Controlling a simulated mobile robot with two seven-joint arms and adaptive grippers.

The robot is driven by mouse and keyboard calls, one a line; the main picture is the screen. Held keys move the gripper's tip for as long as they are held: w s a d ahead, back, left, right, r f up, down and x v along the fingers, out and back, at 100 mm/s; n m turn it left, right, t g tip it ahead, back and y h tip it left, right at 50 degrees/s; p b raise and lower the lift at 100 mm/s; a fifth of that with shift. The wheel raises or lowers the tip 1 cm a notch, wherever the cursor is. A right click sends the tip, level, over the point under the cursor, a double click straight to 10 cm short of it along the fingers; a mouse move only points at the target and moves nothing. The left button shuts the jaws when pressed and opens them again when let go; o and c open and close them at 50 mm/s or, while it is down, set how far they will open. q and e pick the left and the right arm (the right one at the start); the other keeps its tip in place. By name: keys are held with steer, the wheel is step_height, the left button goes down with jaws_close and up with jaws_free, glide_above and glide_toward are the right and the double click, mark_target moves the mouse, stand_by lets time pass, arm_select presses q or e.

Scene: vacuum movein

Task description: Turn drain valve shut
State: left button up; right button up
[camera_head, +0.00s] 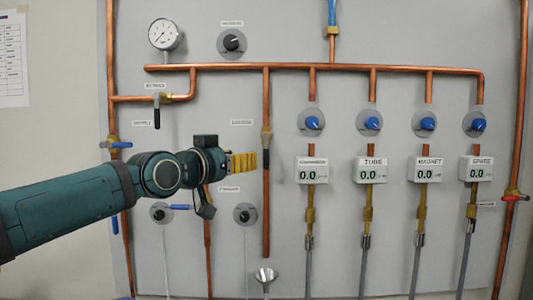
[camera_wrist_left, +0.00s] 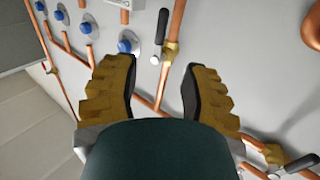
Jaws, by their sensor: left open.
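In the head view a brass valve (camera_head: 266,134) sits on the vertical copper pipe right of the centre-left; its dark handle appears to lie along the pipe. The label beside it is too blurred to read, so I cannot be sure it is the drain valve. My left gripper (camera_head: 243,165) is just left of and below this valve, pointing right. In the left wrist view its ribbed yellow fingers (camera_wrist_left: 155,95) are spread with nothing between them. A brass valve (camera_wrist_left: 170,52) with a dark, pale-tipped lever shows beyond them, apart from the fingers. My right gripper is not visible.
A black-handled valve (camera_head: 157,98), a gauge (camera_head: 164,34) and a black knob (camera_head: 232,41) are on the grey panel. Blue knobs (camera_head: 311,122) and digital readouts (camera_head: 312,170) are to the right. A funnel (camera_head: 265,275) stands below the pipe's open end.

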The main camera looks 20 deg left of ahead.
mark_target(266, 150)
arm_select(q)
steer(key=shift+p+x, duration=1.35)
steer(key=shift+x, duration=1.4)
steer(key=shift+p+x, duration=0.4)
steer(key=shift+x, duration=2.35)
steer(key=shift+o, duration=0.3)
jaws_close()
